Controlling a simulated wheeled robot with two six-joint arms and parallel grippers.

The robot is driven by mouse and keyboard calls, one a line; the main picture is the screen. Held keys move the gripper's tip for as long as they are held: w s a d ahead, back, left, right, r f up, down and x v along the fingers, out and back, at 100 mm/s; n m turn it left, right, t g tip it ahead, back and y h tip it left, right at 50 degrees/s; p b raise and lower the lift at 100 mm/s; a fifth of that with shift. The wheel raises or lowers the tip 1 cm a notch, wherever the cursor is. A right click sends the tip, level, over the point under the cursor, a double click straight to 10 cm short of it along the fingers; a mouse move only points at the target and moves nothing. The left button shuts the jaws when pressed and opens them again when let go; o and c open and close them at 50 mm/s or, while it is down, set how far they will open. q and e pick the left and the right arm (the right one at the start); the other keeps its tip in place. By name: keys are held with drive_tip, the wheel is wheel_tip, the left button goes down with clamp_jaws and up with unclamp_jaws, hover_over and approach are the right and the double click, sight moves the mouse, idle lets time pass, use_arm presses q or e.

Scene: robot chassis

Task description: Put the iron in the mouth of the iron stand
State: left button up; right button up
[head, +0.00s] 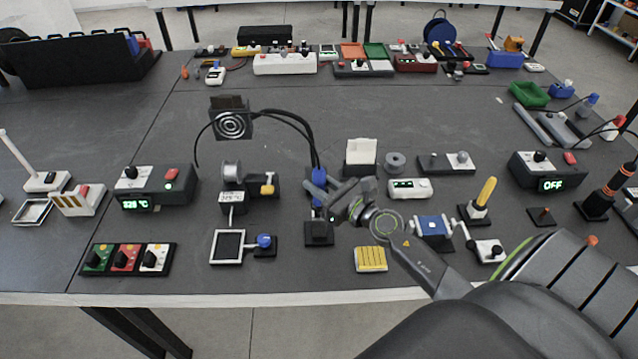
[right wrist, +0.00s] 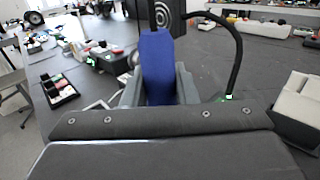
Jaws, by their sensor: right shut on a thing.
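The iron has a blue handle (head: 318,183) with a black cable leading up and left from its top. My right gripper (head: 320,192) is shut on this handle, and the handle stands roughly upright between the fingers. In the right wrist view the blue handle (right wrist: 158,68) fills the space between the two grey fingertips. A small black stand (head: 319,238) lies directly below the gripper in the head view. The iron's lower part is hidden or too dark to tell from the stand, so I cannot tell whether its tip is in the mouth. My left gripper is not in view.
A fume fan (head: 231,122) stands behind to the left. A solder spool holder (head: 233,180) and a white-framed tray (head: 228,247) are on the left. A yellow sponge (head: 371,259) and a white box (head: 361,152) are on the right. Bare table lies front left of the stand.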

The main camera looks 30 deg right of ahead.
drive_tip(key=shift+f+b, duration=1.6)
drive_tip(key=shift+f, duration=0.1)
drive_tip(key=o, duration=1)
drive_tip(key=shift+r, duration=0.1)
drive_tip(key=shift+b+v, duration=5.95)
drive_tip(key=shift+v, duration=2.75)
drive_tip(key=shift+a, duration=0.15)
